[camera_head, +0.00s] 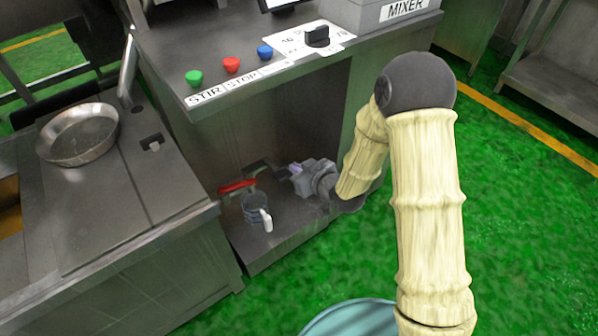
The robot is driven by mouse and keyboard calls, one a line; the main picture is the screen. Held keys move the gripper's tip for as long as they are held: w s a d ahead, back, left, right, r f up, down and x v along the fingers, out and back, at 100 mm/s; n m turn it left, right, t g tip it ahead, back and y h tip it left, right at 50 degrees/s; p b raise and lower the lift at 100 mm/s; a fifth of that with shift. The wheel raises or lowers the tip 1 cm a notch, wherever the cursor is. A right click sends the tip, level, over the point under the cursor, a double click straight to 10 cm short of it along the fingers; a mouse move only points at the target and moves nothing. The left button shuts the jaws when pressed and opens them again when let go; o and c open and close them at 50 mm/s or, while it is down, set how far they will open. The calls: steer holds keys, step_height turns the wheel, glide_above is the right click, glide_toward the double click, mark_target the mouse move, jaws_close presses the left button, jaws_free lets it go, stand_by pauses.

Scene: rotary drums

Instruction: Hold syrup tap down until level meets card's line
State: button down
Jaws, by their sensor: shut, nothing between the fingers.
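A tap with a red lever (237,186) shows inside the open bay under the mixer counter. A small clear jug (252,208) with a white handle (266,220) stands on the bay floor, just below the lever. The level inside the jug is too small to read. I cannot make out a card with a line. My gripper (293,170) is in the bay, right of the lever and apart from it in the picture. It is shut and empty, pointing left; its fingertips are small and dark against the bay.
The counter above carries green (194,78), red (232,65) and blue (265,53) buttons and a black dial (317,36). A metal pan (78,134) sits on the left worktop (120,190). Green floor (520,200) is clear at the right.

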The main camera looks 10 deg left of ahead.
steer(key=b, duration=0.2)
glide_above(285, 177)
steer(key=f, duration=0.3)
steer(key=shift+w+a+f, duration=0.25)
steer(key=shift+w, duration=0.15)
steer(key=f, duration=0.2)
steer(key=b, duration=0.1)
steer(key=shift+s+d+f, duration=0.25)
steer(key=shift+d+f, duration=0.1)
steer(key=shift+f, duration=0.05)
steer(key=shift+s+f, duration=0.1)
steer(key=shift+f, duration=0.3)
steer(key=shift+d, duration=0.1)
steer(key=shift+f, duration=0.1)
